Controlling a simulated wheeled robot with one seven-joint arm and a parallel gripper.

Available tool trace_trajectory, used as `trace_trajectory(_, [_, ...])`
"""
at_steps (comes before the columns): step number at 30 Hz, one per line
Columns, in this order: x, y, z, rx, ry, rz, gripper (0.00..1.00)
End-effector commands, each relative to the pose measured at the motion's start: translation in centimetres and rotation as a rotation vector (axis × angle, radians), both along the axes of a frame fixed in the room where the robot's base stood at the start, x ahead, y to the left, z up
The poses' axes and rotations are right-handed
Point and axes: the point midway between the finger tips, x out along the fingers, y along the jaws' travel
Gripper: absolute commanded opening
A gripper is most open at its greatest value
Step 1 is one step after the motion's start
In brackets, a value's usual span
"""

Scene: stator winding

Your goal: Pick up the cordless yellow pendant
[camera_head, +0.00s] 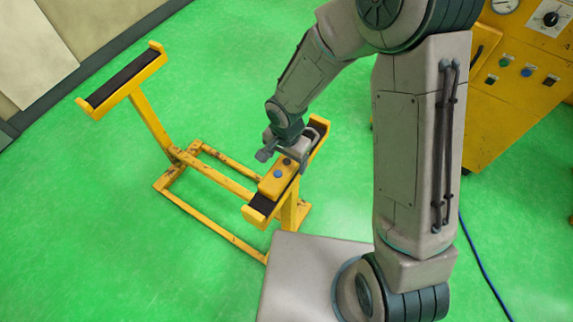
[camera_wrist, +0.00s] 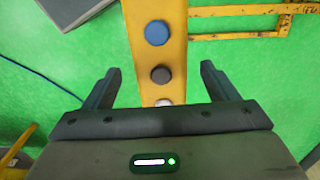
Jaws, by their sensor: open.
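The yellow pendant (camera_head: 273,187) lies on the black-padded top bar of the near end of a yellow stand. No cable shows on it. In the wrist view the pendant (camera_wrist: 157,54) runs lengthwise between my fingers, with a blue, a dark and a white button in a row. My gripper (camera_wrist: 159,72) is open, with one finger on each side of the pendant and green floor visible between each finger and its sides. In the head view my gripper (camera_head: 287,150) is at the pendant's far end and partly hides it.
The yellow stand (camera_head: 213,173) has a second padded bar (camera_head: 124,78) at the far left. A yellow control cabinet (camera_head: 513,85) with buttons and a knob stands at right. A blue cable (camera_head: 483,265) lies on the floor. Green floor is clear at left.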

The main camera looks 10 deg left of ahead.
Motion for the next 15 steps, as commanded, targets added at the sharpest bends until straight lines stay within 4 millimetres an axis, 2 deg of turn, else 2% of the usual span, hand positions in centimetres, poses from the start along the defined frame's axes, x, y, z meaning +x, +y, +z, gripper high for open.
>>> trace_trajectory(3, [0.0,0.1,-1.6,-0.002,0.003,-0.001,0.8])
trace_trajectory(6, [0.0,0.1,-2.4,0.0,0.001,0.0,0.8])
trace_trajectory(15, [0.1,0.1,-2.8,0.0,0.0,-0.002,0.8])
